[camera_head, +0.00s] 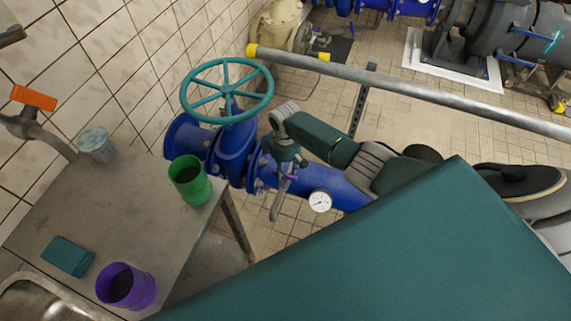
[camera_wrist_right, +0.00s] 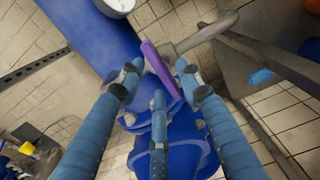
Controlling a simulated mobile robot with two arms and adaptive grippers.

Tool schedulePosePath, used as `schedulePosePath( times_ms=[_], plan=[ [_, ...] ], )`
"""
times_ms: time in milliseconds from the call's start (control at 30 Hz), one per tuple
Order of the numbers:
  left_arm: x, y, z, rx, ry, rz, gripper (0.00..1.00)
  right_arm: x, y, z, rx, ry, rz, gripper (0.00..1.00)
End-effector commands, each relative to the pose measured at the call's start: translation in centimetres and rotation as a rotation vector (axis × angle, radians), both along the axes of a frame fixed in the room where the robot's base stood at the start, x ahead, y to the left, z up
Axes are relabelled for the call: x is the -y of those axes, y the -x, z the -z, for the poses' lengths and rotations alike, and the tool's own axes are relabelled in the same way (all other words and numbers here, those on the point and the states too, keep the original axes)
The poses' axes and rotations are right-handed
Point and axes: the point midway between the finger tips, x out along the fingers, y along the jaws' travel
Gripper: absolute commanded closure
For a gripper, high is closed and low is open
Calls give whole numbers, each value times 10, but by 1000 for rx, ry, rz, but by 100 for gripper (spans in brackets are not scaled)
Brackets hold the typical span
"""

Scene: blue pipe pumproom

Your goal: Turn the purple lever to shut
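The purple lever (camera_wrist_right: 160,70) shows in the right wrist view as a flat bar, slanting from upper left to lower right. In the head view only a small part of the lever (camera_head: 291,178) shows beside the blue pipe; my gripper hides the rest. My right gripper (camera_head: 285,172) is over it, and in the right wrist view its blue fingers (camera_wrist_right: 157,74) are spread apart with the lever between them. I cannot tell whether any finger touches the lever. A grey metal spout (camera_wrist_right: 205,34) is beside the lever. My left gripper is not in view.
A blue pipe (camera_head: 325,186) carries a round gauge (camera_head: 320,201) near the lever. A teal handwheel (camera_head: 227,90) stands left of my right gripper. A metal table (camera_head: 140,215) holds a green cup (camera_head: 189,181) and a purple cup (camera_head: 126,288). A grey rail (camera_head: 420,92) crosses behind.

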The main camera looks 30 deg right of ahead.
Motion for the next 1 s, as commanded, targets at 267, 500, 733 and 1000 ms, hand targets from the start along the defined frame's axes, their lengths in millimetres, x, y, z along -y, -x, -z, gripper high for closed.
schedulePosePath(
  times_ms=[267,500,733,1000],
  plan=[
    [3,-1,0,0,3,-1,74,1,-1,-39,5,0,-1,65],
    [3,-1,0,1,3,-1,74,1,-1,-89,5,0,0,65],
    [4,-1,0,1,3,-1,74,2,0,-115,1,2,3,65],
    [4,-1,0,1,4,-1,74,1,0,-118,2,1,2,65]
  ],
)
